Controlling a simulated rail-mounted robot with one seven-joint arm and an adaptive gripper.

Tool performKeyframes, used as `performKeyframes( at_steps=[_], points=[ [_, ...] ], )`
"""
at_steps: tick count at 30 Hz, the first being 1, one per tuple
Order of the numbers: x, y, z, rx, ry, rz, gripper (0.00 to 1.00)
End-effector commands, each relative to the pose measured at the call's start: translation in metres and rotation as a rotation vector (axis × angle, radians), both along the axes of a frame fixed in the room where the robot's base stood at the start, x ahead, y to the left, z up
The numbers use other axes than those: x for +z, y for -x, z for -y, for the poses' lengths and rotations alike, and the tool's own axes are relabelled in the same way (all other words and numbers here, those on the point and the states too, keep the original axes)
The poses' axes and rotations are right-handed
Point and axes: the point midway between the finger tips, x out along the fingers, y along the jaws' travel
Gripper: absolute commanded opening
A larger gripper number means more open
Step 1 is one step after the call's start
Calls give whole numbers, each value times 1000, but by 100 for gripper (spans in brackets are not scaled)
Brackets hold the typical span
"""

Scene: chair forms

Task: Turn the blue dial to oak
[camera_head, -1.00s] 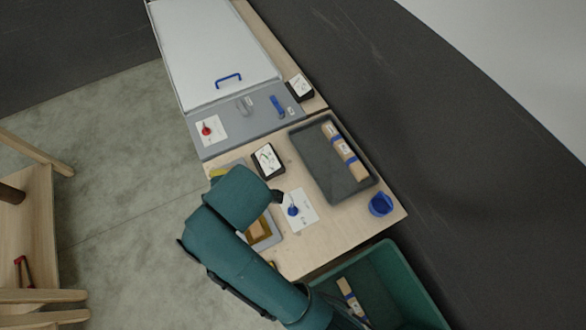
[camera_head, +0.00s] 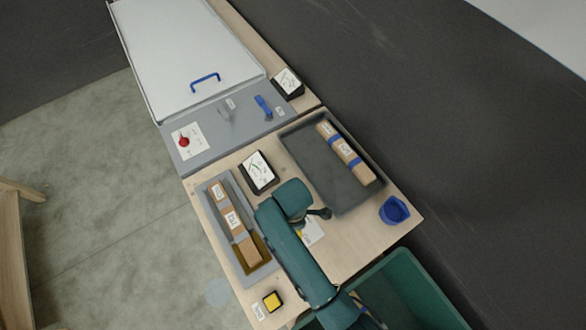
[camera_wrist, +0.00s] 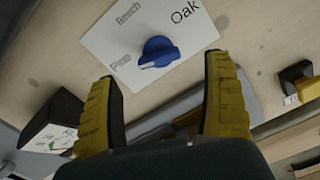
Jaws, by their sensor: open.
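The blue dial (camera_wrist: 158,51) sits on a white card with the words Pine, Beech and Oak (camera_wrist: 186,12). In the wrist view its white mark points toward the left, toward Pine rather than Oak. My gripper (camera_wrist: 165,85) is open, with its two yellow fingers on either side below the dial and apart from it. In the head view my arm hides the dial and most of the card (camera_head: 312,232). The fingers of my gripper are hard to make out there.
A grey tray (camera_head: 292,137) with a banded wooden block stands to the right. A grey holder (camera_head: 207,198) with another block lies left of my arm. A yellow button (camera_head: 271,301), a blue cup (camera_head: 394,210), a black-framed display (camera_head: 259,171) and a red dial (camera_head: 184,141) are nearby.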

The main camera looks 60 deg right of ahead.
Motion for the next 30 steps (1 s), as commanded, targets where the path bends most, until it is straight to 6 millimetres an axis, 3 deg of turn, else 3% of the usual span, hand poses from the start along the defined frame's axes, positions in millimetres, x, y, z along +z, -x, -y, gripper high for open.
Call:
performKeyframes(
  at_steps=[3, 7, 17, 27, 30],
  points=[
    [-26, 0, 0, 0, 0, -1, 83],
    [-43, 0, 0, 0, 0, 0, 83],
    [-48, -1, 0, 0, 1, 2, 83],
    [-48, 0, 0, 0, 0, 1, 19],
    [-48, 0, 0, -1, 1, 1, 17]
  ],
)
